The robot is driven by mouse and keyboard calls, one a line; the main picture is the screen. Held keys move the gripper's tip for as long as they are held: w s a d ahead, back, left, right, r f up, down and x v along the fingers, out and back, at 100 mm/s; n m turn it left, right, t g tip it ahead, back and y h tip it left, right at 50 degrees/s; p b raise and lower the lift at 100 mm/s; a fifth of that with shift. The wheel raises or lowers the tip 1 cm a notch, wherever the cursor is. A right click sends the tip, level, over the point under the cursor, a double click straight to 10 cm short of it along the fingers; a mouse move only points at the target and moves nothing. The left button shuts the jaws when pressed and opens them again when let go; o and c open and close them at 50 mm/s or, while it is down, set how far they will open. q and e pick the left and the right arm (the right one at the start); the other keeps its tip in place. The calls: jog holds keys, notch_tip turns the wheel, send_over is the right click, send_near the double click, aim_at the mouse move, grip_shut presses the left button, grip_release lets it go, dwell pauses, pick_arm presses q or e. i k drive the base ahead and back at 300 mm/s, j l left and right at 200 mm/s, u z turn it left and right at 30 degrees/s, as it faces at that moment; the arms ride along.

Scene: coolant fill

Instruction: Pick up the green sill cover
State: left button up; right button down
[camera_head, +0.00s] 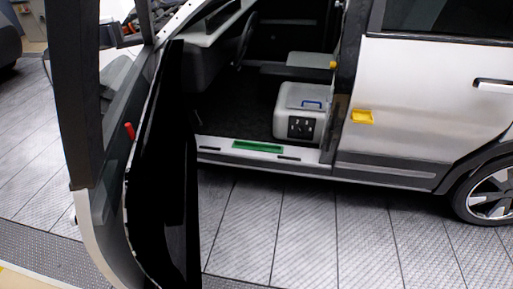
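The green sill cover (258,147) is a flat green strip. It lies on the light door sill (216,144) of the open car, near the middle of the view. Nothing covers it from this viewpoint. Neither of my grippers shows in the head view.
The open car door (115,175) stands at the left, its dark edge reaching the bottom. A yellow piece (362,117) is on the closed rear door (420,100). The tiled floor (300,235) before the sill is clear.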

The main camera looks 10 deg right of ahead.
aim_at(254, 146)
jog(key=i+l+u, duration=0.15)
jog(key=i+l, duration=0.45)
jog(key=i+l+u, duration=0.15)
jog(key=i+l, duration=0.45)
jog(key=l, duration=0.1)
